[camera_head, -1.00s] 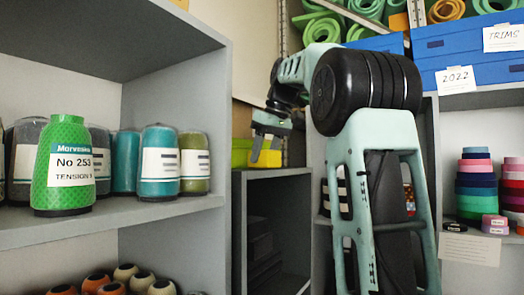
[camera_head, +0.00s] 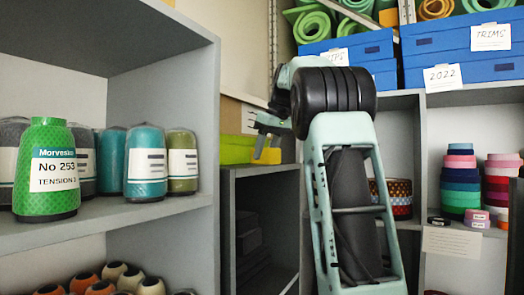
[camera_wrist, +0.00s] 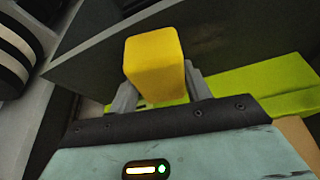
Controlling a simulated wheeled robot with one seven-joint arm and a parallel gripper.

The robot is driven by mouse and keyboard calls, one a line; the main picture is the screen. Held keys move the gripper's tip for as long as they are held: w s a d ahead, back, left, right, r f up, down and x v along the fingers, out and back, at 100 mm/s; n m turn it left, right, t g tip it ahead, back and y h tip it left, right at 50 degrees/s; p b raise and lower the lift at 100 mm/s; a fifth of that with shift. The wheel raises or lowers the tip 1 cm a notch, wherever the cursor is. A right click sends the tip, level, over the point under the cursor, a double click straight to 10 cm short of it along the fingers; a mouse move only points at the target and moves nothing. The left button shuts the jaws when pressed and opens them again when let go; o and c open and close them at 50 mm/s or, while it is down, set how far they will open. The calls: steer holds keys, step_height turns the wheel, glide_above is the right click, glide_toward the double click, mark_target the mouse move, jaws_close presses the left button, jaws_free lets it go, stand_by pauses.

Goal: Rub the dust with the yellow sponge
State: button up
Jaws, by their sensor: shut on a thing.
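The yellow sponge (camera_wrist: 155,65) is a small rounded block held between my gripper's (camera_wrist: 158,92) grey fingers in the wrist view. In the head view my gripper (camera_head: 267,138) is small and far off, with the sponge (camera_head: 268,155) hanging below it. It is near a lime-green item (camera_head: 236,151) above the low grey cabinet. I cannot tell whether the sponge touches anything. No dust can be made out in either view.
A grey shelf at left holds a green thread cone (camera_head: 47,172) and several other spools. A low dark-grey cabinet (camera_head: 262,171) stands mid-picture. Blue boxes (camera_head: 458,42) with rolled fabric above them sit at upper right. Ribbon stacks (camera_head: 460,183) stand on the right shelf.

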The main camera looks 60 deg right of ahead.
steer(key=shift+w+d, duration=0.2)
steer(key=shift+d, duration=2)
steer(key=shift+a+f, duration=0.15)
steer(key=shift+a+b, duration=0.4)
steer(key=shift+a, duration=0.2)
steer(key=shift+s+a+r+b, duration=0.15)
steer(key=shift+a+b, duration=0.35)
steer(key=shift+a, duration=1.1)
steer(key=shift+s+a+r+b, duration=0.15)
steer(key=shift+a+b, duration=0.35)
steer(key=shift+a, duration=1.05)
steer(key=shift+s+a+f+b, duration=0.15)
steer(key=shift+a+b, duration=0.2)
steer(key=shift+a, duration=0.5)
steer(key=shift+a+f+b, duration=0.1)
steer(key=shift+a+b, duration=0.25)
steer(key=shift+a, duration=0.45)
steer(key=shift+s+a+r+b, duration=0.1)
steer(key=shift+a+b, duration=0.3)
steer(key=shift+a, duration=1.75)
